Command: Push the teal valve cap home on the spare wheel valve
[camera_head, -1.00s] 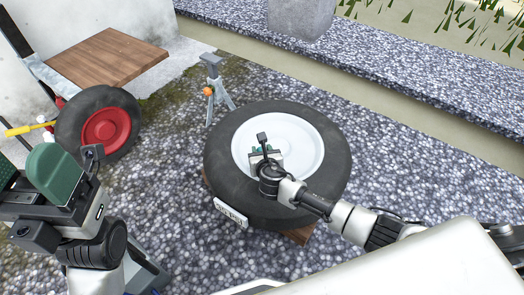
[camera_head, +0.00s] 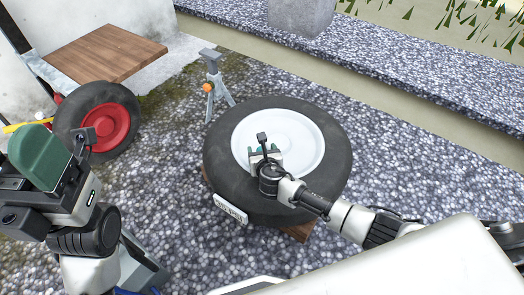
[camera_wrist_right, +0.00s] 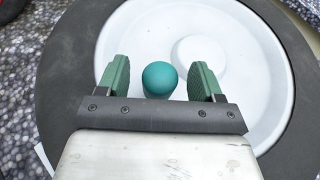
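The teal valve cap (camera_wrist_right: 160,78) shows in the right wrist view as a rounded teal top over the white rim of the spare wheel (camera_head: 225,150). The wheel lies flat, with a black tyre and a white disc. My right gripper (camera_head: 264,150) is over the near side of the rim. In the wrist view its green fingers stand apart on either side of the cap, with gaps to both. The valve is hidden beneath the cap, so I cannot tell how far the cap sits on it. My left gripper (camera_head: 18,158) is raised at the left edge, fingers apart, partly cut off.
A licence plate (camera_head: 230,209) leans on the tyre's near side. A grey stand with an orange knob (camera_head: 208,87) is behind the wheel. A cart with a wooden top (camera_head: 105,53) and a red-hubbed wheel (camera_head: 107,127) is at the left.

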